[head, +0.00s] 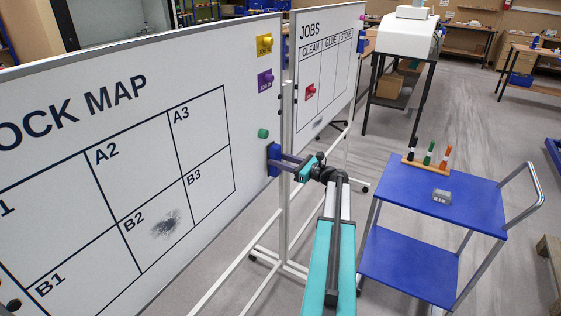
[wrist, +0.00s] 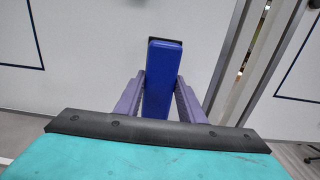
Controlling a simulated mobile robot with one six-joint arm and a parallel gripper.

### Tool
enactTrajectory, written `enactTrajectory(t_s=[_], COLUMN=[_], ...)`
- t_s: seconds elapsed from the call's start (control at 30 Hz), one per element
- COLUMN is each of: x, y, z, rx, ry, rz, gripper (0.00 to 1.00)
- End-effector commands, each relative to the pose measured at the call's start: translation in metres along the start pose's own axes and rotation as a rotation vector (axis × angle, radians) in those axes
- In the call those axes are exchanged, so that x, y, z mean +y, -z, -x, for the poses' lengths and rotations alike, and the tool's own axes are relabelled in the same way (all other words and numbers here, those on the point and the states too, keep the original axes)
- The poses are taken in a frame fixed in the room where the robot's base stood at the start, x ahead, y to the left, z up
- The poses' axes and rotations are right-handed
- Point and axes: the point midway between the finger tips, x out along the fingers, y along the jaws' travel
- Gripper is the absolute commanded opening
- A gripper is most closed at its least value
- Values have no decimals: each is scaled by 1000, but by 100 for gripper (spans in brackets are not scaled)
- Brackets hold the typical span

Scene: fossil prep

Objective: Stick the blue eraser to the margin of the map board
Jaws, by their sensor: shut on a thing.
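The map board (head: 150,62) is a white board with a grid marked A2, A3, B1, B2 and B3, at the left in the head view. My gripper (head: 284,158) is shut on the blue eraser (head: 273,160), at the right margin of the board, beyond the grid's edge. In the wrist view the blue eraser (wrist: 162,78) stands upright between the two purple fingers, its dark far end toward the white board (wrist: 90,60). The eraser is at or very near the board face; I cannot tell whether it touches.
A green magnet (head: 263,133), a purple tag (head: 265,80) and a yellow tag (head: 264,45) sit on the margin above. The jobs board (head: 325,75) stands just to the right. A blue cart (head: 400,190) holds markers (head: 429,154) and a grey block (head: 442,197).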

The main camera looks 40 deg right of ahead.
Motion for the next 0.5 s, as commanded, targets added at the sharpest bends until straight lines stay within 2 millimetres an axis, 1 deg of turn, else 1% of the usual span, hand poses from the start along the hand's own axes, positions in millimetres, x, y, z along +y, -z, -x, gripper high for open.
enactTrajectory(t_s=[0.5], x=[0], y=[0], z=[-7], rx=[-1], ry=[0], rz=[0], gripper=[25])
